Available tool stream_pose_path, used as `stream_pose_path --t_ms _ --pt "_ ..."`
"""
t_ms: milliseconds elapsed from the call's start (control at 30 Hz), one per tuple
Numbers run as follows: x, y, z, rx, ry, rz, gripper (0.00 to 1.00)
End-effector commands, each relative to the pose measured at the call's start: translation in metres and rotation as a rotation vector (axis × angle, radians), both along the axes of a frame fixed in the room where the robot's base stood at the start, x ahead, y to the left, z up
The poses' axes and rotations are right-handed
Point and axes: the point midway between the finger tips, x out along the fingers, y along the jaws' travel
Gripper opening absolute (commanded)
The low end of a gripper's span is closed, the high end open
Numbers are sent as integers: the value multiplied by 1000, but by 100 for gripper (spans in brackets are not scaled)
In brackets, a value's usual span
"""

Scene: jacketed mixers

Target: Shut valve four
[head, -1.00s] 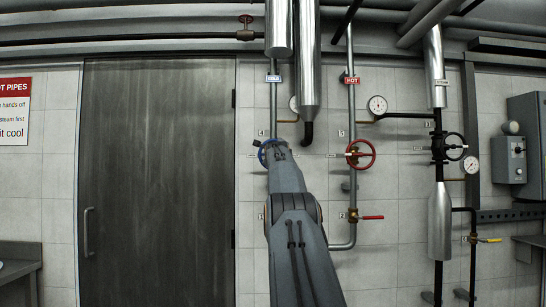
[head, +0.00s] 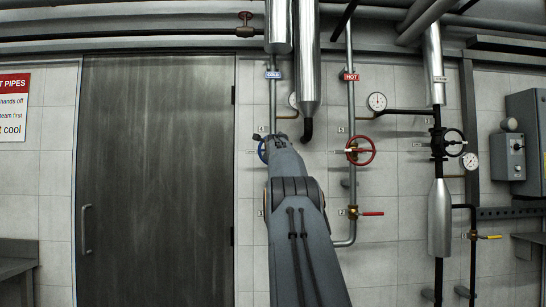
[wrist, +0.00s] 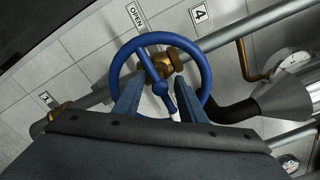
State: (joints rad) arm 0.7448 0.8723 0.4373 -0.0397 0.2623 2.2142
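Valve four is a blue handwheel (wrist: 203,62) with a brass hub, on a grey pipe beside a plate marked 4 (wrist: 200,14) and an OPEN tag (wrist: 135,14). One spoke has a white end. In the head view, only the left edge of the blue wheel (head: 261,150) shows on the COLD pipe; my arm hides the rest. My gripper (wrist: 158,100) is at the wheel, with its two fingers apart over the near part of the rim and the white-ended spoke between them. I cannot tell whether the fingers touch the wheel.
A red handwheel (head: 372,151) is on the HOT pipe to the right, with a red lever valve (head: 371,213) below. A black handwheel (head: 463,143) and yellow lever (head: 489,237) are farther right. A gauge (wrist: 291,61) and dark elbow pipe (wrist: 236,109) lie close to the wheel.

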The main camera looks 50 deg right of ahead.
Motion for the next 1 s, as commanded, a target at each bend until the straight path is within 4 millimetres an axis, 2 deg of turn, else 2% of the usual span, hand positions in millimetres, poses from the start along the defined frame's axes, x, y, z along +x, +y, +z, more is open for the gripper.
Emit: stream_pose_path --t_ms 633,1000 --pt "-39 38 -1 1 -2 0 37" --pt "-46 44 -1 1 -2 1 37"
